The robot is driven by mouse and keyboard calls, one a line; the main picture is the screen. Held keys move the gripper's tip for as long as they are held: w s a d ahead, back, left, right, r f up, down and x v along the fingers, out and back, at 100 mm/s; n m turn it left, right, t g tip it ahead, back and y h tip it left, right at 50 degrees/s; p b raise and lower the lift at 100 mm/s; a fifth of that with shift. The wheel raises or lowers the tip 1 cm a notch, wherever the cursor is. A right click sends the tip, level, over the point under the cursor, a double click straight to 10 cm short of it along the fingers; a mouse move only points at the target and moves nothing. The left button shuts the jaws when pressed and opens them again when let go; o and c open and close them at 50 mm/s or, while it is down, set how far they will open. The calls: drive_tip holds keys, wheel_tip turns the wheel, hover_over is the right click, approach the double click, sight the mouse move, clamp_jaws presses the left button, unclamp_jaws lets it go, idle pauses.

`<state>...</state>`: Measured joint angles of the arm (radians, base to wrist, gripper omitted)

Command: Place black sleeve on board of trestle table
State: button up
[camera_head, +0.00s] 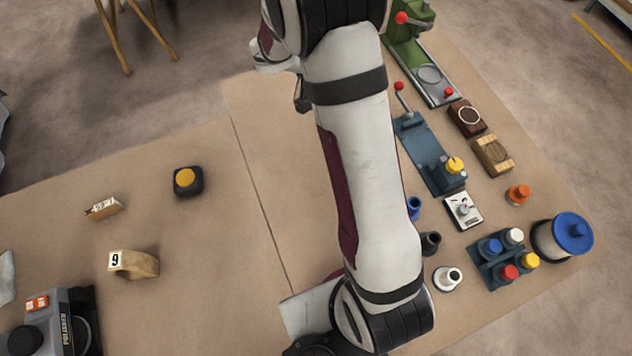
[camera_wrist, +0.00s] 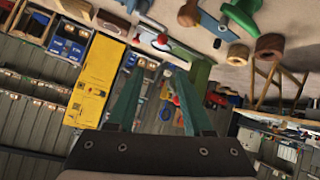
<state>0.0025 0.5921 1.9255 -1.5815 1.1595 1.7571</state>
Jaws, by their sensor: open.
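The black sleeve (camera_head: 430,243) stands on the right part of the tan table board (camera_head: 270,130), just right of my arm, between a blue sleeve (camera_head: 414,208) and a white flanged sleeve (camera_head: 447,279). My arm partly hides the blue sleeve. My gripper (camera_wrist: 160,72) shows in the wrist view with its two teal fingers apart and nothing between them. I cannot make out the black sleeve in the wrist view.
A rack (camera_head: 491,272) with coloured caps and a blue-lidded pot (camera_head: 562,237) stand at right. Levered fixtures (camera_head: 430,150) line the back right. A yellow-topped block (camera_head: 187,181) and number 9 block (camera_head: 133,264) stand at left. The board's middle left is clear.

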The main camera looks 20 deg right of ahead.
drive_tip(key=s+a+r+g+y, duration=0.25)
drive_tip(key=s+r, duration=0.25)
drive_tip(key=s, duration=0.4)
drive_tip(key=s+a+r+n+y, duration=0.2)
drive_tip(key=s+a+n+y, duration=0.5)
drive_tip(key=s+a, duration=1.1)
drive_tip(key=a+y, duration=0.1)
drive_tip(key=y, duration=0.2)
drive_tip(key=shift+s+t, duration=0.35)
drive_tip(key=shift+s, duration=0.05)
